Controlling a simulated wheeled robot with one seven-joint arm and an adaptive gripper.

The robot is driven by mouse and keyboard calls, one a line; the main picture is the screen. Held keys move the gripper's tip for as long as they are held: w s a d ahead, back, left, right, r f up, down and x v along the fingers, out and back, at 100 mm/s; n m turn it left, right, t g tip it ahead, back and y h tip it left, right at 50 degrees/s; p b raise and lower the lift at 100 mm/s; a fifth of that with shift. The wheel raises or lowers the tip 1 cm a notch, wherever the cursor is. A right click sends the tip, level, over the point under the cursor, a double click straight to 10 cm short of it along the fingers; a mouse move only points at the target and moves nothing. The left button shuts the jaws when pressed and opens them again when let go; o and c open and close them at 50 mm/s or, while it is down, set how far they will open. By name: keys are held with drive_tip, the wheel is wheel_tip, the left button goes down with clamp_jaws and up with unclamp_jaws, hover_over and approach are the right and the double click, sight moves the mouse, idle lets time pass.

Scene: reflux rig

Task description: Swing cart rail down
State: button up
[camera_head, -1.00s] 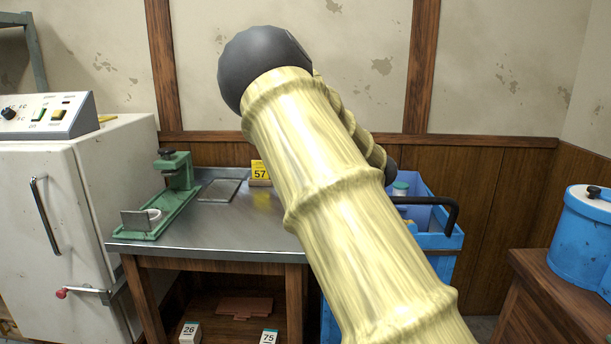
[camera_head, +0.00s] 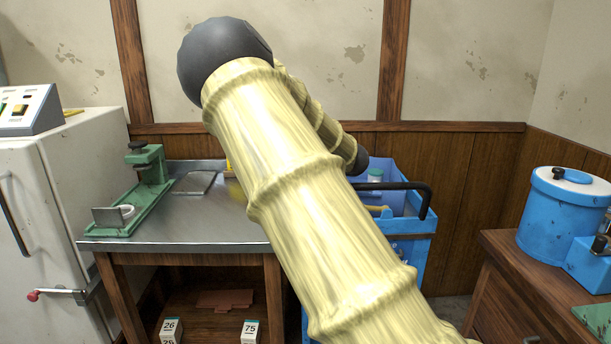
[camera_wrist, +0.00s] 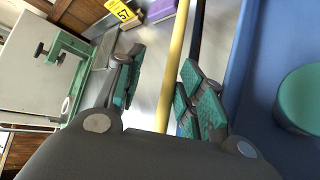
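The blue cart (camera_head: 417,246) stands right of the steel table, partly hidden behind my arm. A black bent handle (camera_head: 405,187) rises at its top, and a small yellow piece (camera_head: 378,210) shows below it. In the wrist view, a long yellow bar (camera_wrist: 177,60), which looks like the cart rail, runs beside the cart's blue wall (camera_wrist: 245,75). My gripper (camera_wrist: 163,78) is open, with its green-padded fingers on either side of the bar in the picture. I cannot tell whether either finger touches it. The gripper is hidden in the head view.
The steel table (camera_head: 215,230) holds a green clamp stand (camera_head: 149,190). A white cabinet (camera_head: 60,210) stands at the left. A wooden cabinet (camera_head: 500,300) at the right bears a blue vessel (camera_head: 563,220). In the wrist view, a green-topped container (camera_wrist: 303,98) sits in the cart.

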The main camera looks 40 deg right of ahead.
drive_tip(key=shift+a+r, duration=0.1)
drive_tip(key=v, duration=1.1)
drive_tip(key=shift+s, duration=0.4)
drive_tip(key=shift+r, duration=0.1)
idle(0.5)
